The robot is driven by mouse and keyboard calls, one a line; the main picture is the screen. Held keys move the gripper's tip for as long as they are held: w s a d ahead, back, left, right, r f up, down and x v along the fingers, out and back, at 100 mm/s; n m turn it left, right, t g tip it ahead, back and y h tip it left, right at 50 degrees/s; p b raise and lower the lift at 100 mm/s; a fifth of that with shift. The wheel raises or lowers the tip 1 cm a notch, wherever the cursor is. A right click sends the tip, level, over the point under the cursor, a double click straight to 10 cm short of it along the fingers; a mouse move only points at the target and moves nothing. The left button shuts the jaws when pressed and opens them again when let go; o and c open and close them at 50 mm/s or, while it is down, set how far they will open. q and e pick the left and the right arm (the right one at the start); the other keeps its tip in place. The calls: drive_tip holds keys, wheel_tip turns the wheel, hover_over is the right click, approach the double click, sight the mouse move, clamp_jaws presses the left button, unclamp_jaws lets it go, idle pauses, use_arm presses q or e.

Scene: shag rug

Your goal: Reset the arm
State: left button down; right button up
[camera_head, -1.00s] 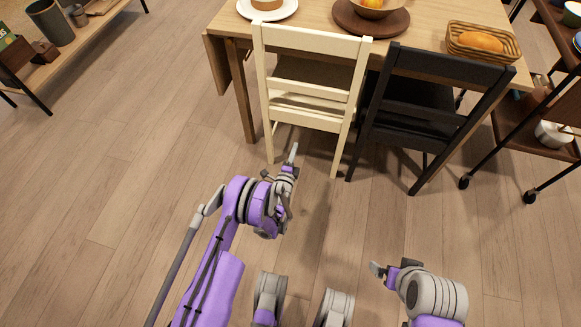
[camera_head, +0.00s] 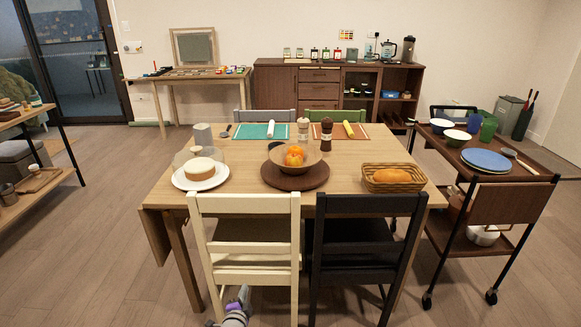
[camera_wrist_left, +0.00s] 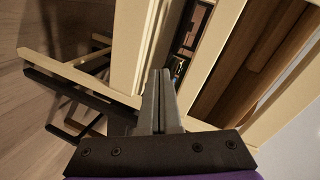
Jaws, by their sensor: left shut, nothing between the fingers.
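My left gripper (camera_head: 243,295) shows at the bottom edge of the head view, low in front of the cream chair (camera_head: 245,240). In the left wrist view its two grey fingers (camera_wrist_left: 160,98) are together with nothing between them. The cream chair's frame (camera_wrist_left: 128,45) fills much of that view beyond the fingertips. I cannot tell whether the fingers touch the chair. My right gripper is out of view.
A black chair (camera_head: 360,235) stands right of the cream chair, both at the wooden table (camera_head: 235,160). A dark trolley (camera_head: 508,200) is at the right, a shelf (camera_head: 52,130) at the left. Floor (camera_head: 110,240) is clear at lower left.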

use_arm(q)
drive_tip(key=s+r+n+g, duration=0.5)
drive_tip(key=s+r+n, duration=0.2)
drive_tip(key=s+r, duration=0.9)
drive_tip(key=s+a+f+n+g, duration=0.2)
drive_tip(key=s+n+g, duration=0.4)
drive_tip(key=s, duration=2.1)
wheel_tip(320, 180, up, 26)
drive_tip(key=n+t+p, duration=0.1)
drive_tip(key=p, duration=2.2)
drive_tip(key=shift+t+y, duration=0.3)
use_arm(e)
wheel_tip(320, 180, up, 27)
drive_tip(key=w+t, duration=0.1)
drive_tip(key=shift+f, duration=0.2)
use_arm(q)
drive_tip(key=shift+r, duration=0.1)
